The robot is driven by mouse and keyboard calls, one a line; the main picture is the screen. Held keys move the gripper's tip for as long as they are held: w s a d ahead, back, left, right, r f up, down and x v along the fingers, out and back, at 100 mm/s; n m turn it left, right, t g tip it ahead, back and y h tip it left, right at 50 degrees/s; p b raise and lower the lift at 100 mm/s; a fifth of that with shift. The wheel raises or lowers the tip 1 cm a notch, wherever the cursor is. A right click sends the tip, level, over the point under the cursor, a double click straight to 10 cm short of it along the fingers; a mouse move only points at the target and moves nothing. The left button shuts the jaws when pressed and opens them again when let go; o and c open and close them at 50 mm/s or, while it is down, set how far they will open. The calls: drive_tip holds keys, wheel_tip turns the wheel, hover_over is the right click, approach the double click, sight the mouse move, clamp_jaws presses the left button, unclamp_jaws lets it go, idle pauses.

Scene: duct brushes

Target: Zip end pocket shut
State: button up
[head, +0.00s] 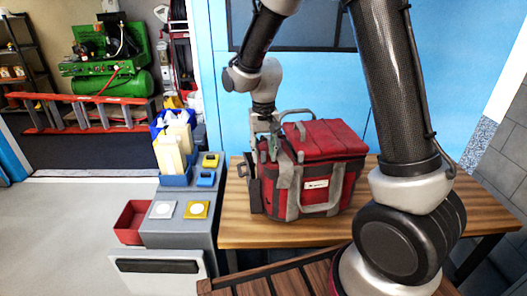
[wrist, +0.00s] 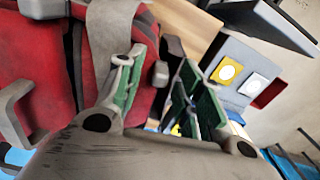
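A red bag (head: 338,172) with grey straps stands upright on the wooden table, its lid closed. Its left end carries a dark panel (head: 255,192); I cannot tell whether the end pocket there is zipped. My gripper (head: 267,152) is at the upper left end of the bag, pointing down. In the wrist view my gripper (wrist: 161,62) is open, with green pads apart. A small grey tab (wrist: 160,74) shows between the fingers, beside the red fabric (wrist: 35,75); I cannot tell whether it is the zip pull. The left finger is close to a grey strap (wrist: 108,30).
The wooden table (head: 450,212) has free room right of the bag. A blue wall is behind.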

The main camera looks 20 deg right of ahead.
sight(264, 152)
wheel_tip(264, 152, up, 12)
idle(0.6)
drive_tip(key=s+d+r+t, duration=0.2)
drive_tip(key=s+d+r, duration=0.2)
drive_tip(key=s+d, duration=0.4)
drive_tip(key=s+d+r+n+t, duration=0.1)
drive_tip(key=s+d, duration=0.7)
drive_tip(key=s, duration=0.8)
wheel_tip(264, 152, up, 3)
drive_tip(key=shift+f+t, duration=0.15)
drive_tip(key=shift+t, duration=0.55)
